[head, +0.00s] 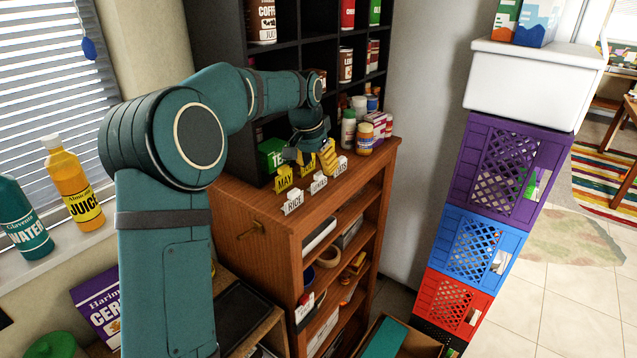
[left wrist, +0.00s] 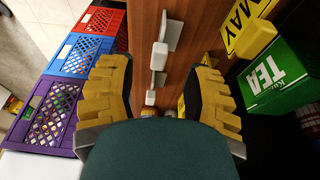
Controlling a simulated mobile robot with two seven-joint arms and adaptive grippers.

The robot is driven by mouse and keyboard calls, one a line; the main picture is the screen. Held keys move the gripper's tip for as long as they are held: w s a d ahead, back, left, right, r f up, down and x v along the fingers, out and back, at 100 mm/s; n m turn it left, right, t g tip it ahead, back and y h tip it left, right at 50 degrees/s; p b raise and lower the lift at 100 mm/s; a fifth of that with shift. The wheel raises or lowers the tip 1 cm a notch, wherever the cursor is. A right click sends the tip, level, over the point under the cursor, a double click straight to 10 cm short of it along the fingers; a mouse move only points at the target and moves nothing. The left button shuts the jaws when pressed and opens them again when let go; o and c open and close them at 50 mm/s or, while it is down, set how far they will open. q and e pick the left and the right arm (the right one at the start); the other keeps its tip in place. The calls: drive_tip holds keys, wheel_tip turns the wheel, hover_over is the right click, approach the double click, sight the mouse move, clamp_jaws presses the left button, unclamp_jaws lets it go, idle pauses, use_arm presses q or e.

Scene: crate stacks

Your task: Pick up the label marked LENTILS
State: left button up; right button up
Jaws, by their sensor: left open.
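The white LENTILS label (head: 319,184) stands on top of the wooden shelf unit, between the white RICE label (head: 293,203) and the white OATS label (head: 341,166). Its small text is partly legible. My left gripper (head: 312,158) is open, pointing down just above and behind the labels. In the left wrist view the open yellow-padded fingers (left wrist: 160,88) frame the row of white labels. The middle one, which appears to be LENTILS (left wrist: 159,57), lies slightly above the fingertips in the picture; its text is not visible there. My right gripper is out of view.
Yellow labels, one reading MAY (head: 284,178), stand close behind the white ones. A green TEA box (head: 271,153) is to the left. Jars and bottles (head: 364,138) stand at the right. Stacked crates (head: 480,250) rise across a gap to the right.

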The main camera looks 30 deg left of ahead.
sight(319, 173)
use_arm(q)
drive_tip(key=x, duration=0.5)
drive_tip(key=shift+f, duration=0.15)
clamp_jaws()
